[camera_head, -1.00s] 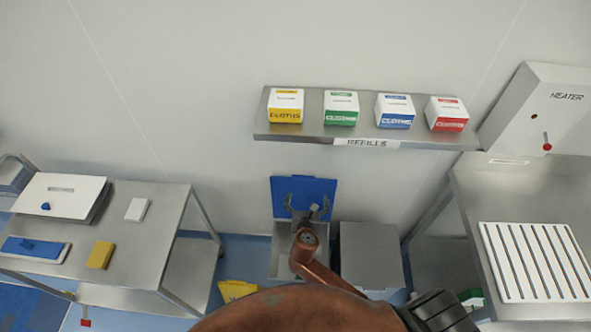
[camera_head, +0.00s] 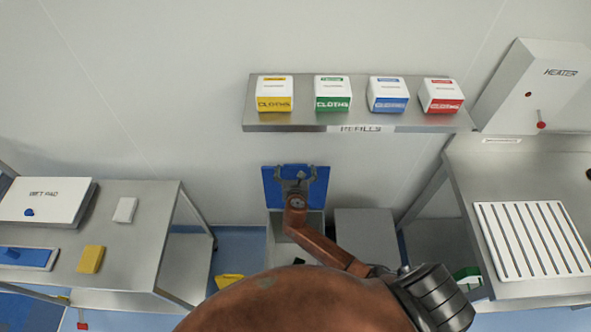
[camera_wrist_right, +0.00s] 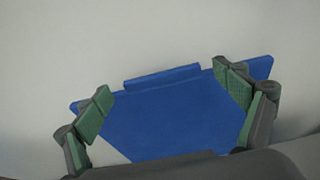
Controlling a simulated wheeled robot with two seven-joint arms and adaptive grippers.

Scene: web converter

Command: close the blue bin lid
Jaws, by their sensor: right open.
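The blue bin lid (camera_head: 318,190) stands raised, roughly upright, at the back of the grey bin (camera_head: 284,240) below the shelf. My right gripper (camera_head: 296,171) is open in front of the lid in the head view, its fingers spread over the upper part of the lid. In the right wrist view the lid (camera_wrist_right: 170,112) fills the middle, with the open fingers (camera_wrist_right: 166,100) at its left and right sides. I cannot tell whether the fingers touch it. My left gripper is not in view. My right arm hides part of the bin.
A second grey bin (camera_head: 366,236) stands just right. A steel shelf (camera_head: 300,122) with several cloth boxes hangs above. A steel cart (camera_head: 145,215) is at left, and a steel table (camera_head: 450,170) with a slotted white rack (camera_head: 530,240) at right. A yellow object (camera_head: 229,281) is on the floor left.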

